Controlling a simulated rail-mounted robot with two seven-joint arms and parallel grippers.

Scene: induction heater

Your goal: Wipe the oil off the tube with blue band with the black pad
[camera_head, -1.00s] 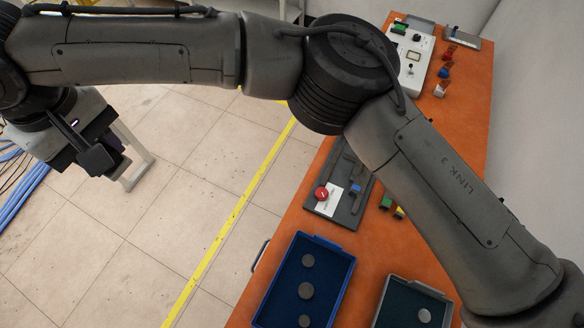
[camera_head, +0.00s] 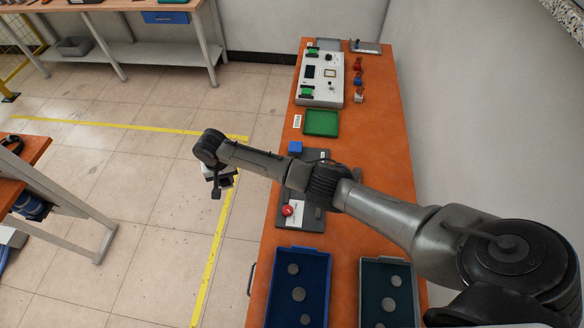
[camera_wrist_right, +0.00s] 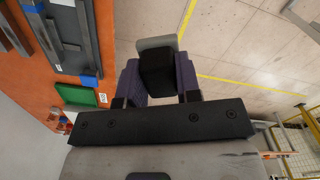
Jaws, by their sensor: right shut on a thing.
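My right gripper (camera_head: 219,180) hangs over the open floor, left of the orange table. In the right wrist view, its purple fingers (camera_wrist_right: 158,80) are shut on a black block with a grey end, which looks like the black pad (camera_wrist_right: 158,72). A small blue piece (camera_head: 357,79) stands between a red one and a pale one at the table's right side; I cannot tell whether it is the tube with blue band. No oil can be made out. My left gripper is out of view.
A dark fixture plate (camera_head: 288,224) with a red button (camera_head: 288,210) lies partly under my right arm. A green tray (camera_head: 321,123) and a white control box (camera_head: 320,80) are behind it. A blue tray (camera_head: 278,262) and a grey tray (camera_head: 366,264) hold round discs.

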